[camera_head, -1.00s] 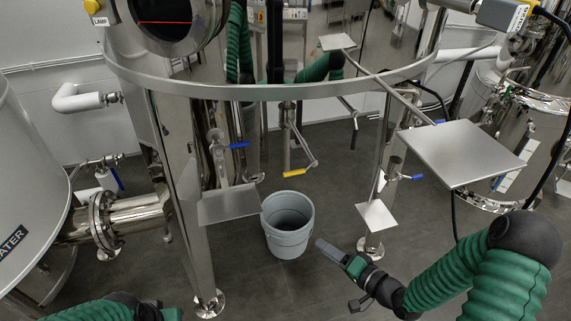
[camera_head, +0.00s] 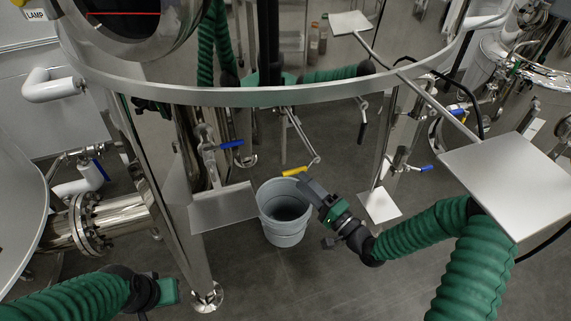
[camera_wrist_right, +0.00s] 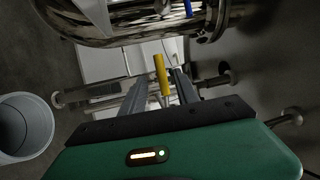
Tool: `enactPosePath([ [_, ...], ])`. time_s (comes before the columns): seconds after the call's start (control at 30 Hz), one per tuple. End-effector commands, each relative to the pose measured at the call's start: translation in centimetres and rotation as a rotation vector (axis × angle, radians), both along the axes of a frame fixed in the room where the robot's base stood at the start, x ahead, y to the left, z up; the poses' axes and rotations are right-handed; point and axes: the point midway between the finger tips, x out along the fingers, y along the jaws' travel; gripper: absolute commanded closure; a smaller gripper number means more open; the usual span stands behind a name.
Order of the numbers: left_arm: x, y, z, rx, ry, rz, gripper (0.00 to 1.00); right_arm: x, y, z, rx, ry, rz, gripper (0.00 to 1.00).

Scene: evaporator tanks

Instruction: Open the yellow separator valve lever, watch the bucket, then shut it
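The yellow separator valve lever (camera_head: 294,171) hangs on a thin metal pipe above the back rim of the grey bucket (camera_head: 284,233). The bucket stands upright on the floor; its inside looks dark. My right gripper (camera_head: 304,183) reaches in from the right, its fingers just beside the lever in this view. In the right wrist view, the yellow lever (camera_wrist_right: 161,75) shows between and beyond the two separated fingers (camera_wrist_right: 160,88), and the bucket (camera_wrist_right: 24,128) is at the left. Contact is not visible. My left gripper (camera_head: 167,291) is low at the left, its fingers not clear.
Blue-handled valves (camera_head: 231,143) flank the lever. A metal plate (camera_head: 222,208) is left of the bucket, a smaller one (camera_head: 380,206) to its right. A large flat plate (camera_head: 515,178) overhangs my right arm. Tank legs (camera_head: 205,295) stand around; floor in front is open.

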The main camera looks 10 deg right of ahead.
Motion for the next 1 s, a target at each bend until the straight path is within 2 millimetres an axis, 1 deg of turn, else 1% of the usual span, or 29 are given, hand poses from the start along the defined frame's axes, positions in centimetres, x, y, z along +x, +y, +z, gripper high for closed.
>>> enactPosePath([
  [0.03,0.0,0.0,-0.1,0.000,0.000,0.000,0.64,1.1,0.7,0.2,-0.002,-0.003,0.004,0.63],
  [0.1,0.0,0.0,-0.2,0.000,0.000,0.000,0.64,2.6,1.6,0.6,-0.001,-0.002,0.003,0.63],
  [0.2,0.0,0.0,-0.3,0.000,0.000,0.000,0.64,4.6,2.6,1.0,-0.001,-0.002,0.003,0.63],
  [0.3,0.0,0.0,-0.3,0.000,0.000,0.000,0.64,6.0,3.3,1.3,-0.002,-0.002,0.002,0.63],
  [0.43,0.0,0.0,-0.4,0.000,0.000,0.000,0.64,7.0,3.8,1.5,-0.002,0.000,0.001,0.63],
  [0.67,0.0,0.0,-0.3,0.000,0.000,0.000,0.64,7.1,3.8,1.5,-0.002,0.000,0.001,0.63],
  [0.7,0.0,0.0,-0.3,0.000,0.000,0.000,0.64,7.1,3.8,1.5,-0.002,0.000,0.001,0.64],
  [0.9,0.0,0.0,-0.3,0.000,0.000,0.000,0.64,7.1,3.8,1.5,-0.002,0.000,0.001,0.91],
  [0.97,0.0,0.0,-0.3,0.000,0.000,0.000,0.64,7.1,3.8,1.5,-0.002,0.000,0.001,0.98],
  [1.0,0.0,0.0,-0.3,0.000,0.000,0.000,0.64,7.1,3.8,1.5,-0.001,0.002,0.001,1.00],
])
